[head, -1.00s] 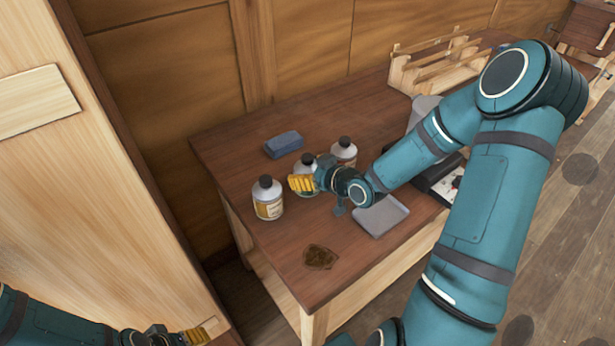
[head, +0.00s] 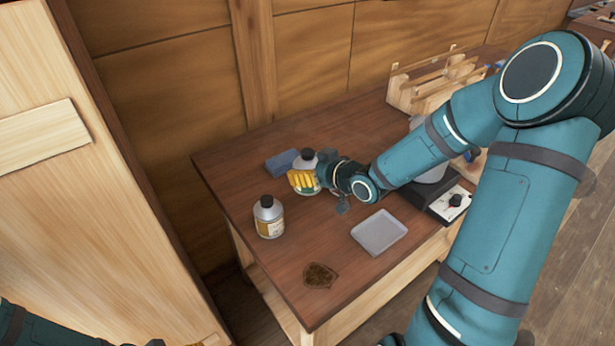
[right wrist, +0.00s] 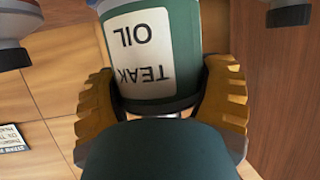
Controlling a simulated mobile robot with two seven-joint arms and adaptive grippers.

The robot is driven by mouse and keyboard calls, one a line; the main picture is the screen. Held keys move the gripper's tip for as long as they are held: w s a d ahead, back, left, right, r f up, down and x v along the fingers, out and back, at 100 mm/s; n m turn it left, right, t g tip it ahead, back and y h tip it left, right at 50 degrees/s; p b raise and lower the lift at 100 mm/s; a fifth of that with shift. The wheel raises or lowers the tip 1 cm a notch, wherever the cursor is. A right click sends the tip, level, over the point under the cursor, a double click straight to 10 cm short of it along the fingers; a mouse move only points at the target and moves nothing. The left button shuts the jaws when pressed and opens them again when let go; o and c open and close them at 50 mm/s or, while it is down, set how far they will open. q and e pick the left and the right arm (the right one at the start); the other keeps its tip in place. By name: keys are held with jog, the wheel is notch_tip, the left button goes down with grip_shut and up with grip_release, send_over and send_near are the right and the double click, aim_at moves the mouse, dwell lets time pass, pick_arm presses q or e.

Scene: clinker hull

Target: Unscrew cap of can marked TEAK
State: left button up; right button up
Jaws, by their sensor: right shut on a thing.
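The can marked TEAK OIL (right wrist: 150,55) fills the top of the right wrist view, green with a white label that reads upside down there. My right gripper (right wrist: 165,105) is shut on it, with yellow fingers on both sides. In the head view the can's dark cap (head: 307,154) shows just above my right gripper (head: 303,182), and the cap is on. The fingers hide most of the body. The can appears lifted, but its base is hidden. My left gripper (head: 212,340) is barely in view at the bottom edge, and its opening is not visible.
Another capped can (head: 268,218) stands on the table to the left. A blue block (head: 282,162) lies behind. A grey tray (head: 379,232) and a dark stain (head: 320,276) lie in front. A wooden rack (head: 435,85) is at the back right.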

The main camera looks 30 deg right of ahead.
notch_tip(320, 180, up, 2)
jog(key=shift+r, duration=0.1)
jog(key=o, duration=0.7)
jog(key=c, duration=0.7)
